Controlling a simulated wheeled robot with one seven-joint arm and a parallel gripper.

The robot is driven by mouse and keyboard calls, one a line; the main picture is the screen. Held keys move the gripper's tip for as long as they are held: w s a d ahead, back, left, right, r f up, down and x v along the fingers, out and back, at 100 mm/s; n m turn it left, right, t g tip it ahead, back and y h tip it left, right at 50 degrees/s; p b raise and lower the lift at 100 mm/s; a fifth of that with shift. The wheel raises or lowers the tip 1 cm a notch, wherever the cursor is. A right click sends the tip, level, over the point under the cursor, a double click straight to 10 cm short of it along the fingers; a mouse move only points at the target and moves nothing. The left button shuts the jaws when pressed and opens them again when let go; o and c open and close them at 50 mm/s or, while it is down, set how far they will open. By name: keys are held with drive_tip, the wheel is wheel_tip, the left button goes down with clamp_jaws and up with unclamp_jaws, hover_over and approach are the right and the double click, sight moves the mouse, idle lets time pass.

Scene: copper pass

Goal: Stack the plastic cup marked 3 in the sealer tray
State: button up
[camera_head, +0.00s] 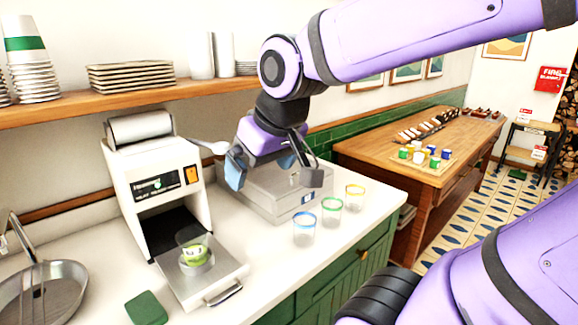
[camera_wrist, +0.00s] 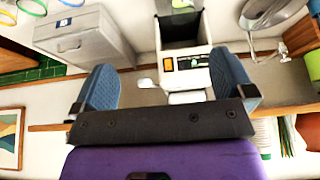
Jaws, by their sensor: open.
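The sealer (camera_head: 158,185) is a white machine with its tray (camera_head: 180,287) pulled out in front. A clear cup with green contents or marking (camera_head: 195,250) sits in the tray. Three empty clear cups stand in a row on the counter: blue-rimmed (camera_head: 304,230), green-rimmed (camera_head: 330,211) and yellow-rimmed (camera_head: 355,198). I cannot read a 3 on any of them. My gripper (camera_head: 273,175) is open and empty, above the grey box and behind the cups. In the wrist view its fingers (camera_wrist: 165,75) are apart, with the sealer (camera_wrist: 187,65) beyond and cup rims at the top left edge.
A grey metal box (camera_head: 275,190) stands between the sealer and the cups. A shelf (camera_head: 120,94) with stacked cups and plates hangs above. Counter between tray and cups is clear.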

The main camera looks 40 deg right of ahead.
drive_tip(key=s+r, duration=0.1)
drive_tip(key=s, duration=0.5)
drive_tip(key=shift+d+r, duration=0.25)
drive_tip(key=shift+d, duration=0.15)
drive_tip(key=shift+w, duration=0.1)
idle(0.7)
